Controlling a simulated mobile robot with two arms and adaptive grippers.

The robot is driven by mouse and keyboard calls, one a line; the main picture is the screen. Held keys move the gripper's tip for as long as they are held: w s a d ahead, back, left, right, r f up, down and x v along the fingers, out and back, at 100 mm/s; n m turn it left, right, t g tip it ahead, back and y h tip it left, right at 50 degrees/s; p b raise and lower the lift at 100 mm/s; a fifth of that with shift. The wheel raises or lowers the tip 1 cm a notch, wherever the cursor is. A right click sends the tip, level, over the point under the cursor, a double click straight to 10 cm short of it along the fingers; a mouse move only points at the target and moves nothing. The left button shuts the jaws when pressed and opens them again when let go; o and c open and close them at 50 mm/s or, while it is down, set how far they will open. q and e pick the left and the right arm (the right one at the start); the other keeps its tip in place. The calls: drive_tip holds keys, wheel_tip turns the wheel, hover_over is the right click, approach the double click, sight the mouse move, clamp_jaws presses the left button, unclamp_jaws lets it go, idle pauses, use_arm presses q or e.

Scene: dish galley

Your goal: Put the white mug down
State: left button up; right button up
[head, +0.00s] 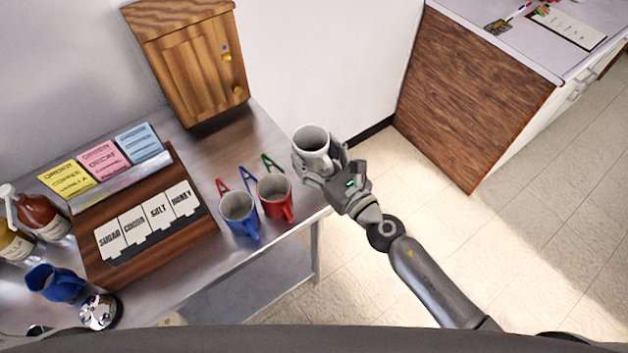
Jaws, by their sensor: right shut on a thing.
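The white mug (311,140) is upright, its open top facing up, just past the right end of the metal table (262,133). My right gripper (333,165) is shut on the white mug and holds it from the right and near side. Part of the mug's lower side is hidden by the gripper. Whether the mug's bottom touches anything cannot be told from this view. My left gripper is not in view.
A blue mug (238,206) and a red mug (275,189) stand on the table beside coloured letter A shapes. A wooden rack (150,240) with labelled packets, bottles (38,212) and a wooden cabinet (190,65) are further left. Bare metal lies between cabinet and mugs.

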drive_tip(key=shift+f+b, duration=3.9)
drive_tip(key=shift+f, duration=0.6)
drive_tip(key=shift+f, duration=0.15)
drive_tip(key=o, duration=0.9)
drive_tip(key=shift+f, duration=0.1)
drive_tip(key=o, duration=0.5)
